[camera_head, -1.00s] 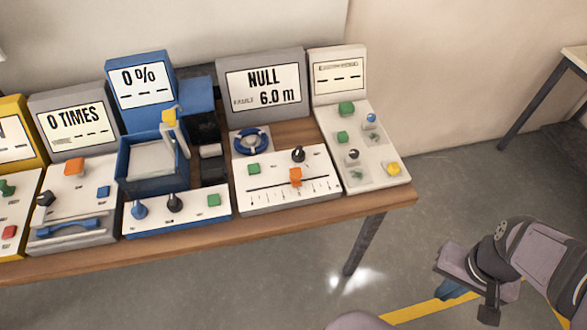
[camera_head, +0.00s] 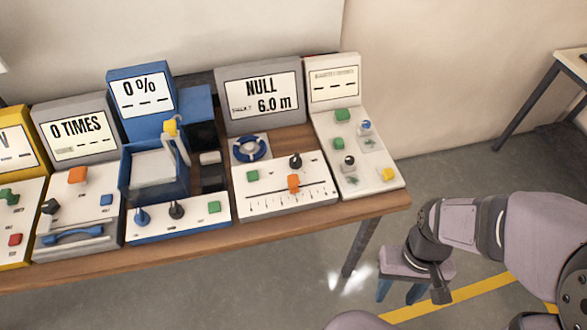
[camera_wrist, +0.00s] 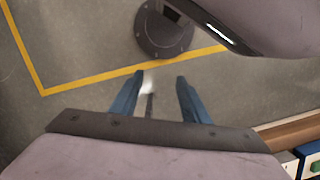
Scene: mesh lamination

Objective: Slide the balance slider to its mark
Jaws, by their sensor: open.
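The balance slider (camera_head: 293,183) is an orange knob on a horizontal scaled track. It stands a little right of the middle of the track on the white panel (camera_head: 262,202), under a screen (camera_head: 265,94) reading NULL and 6.0 m. I cannot make out which tick is its mark. My gripper (camera_head: 400,292) is open and empty, with blue fingers pointing down. It hangs over the floor to the right of the table and in front of it, well apart from the slider.
The wooden table's front edge (camera_head: 300,224) and leg (camera_head: 362,246) lie between my gripper and the panel. A black knob (camera_head: 295,161) stands just behind the slider. A white panel with several buttons (camera_head: 355,150) is to its right, and a blue machine (camera_head: 178,209) to its left.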

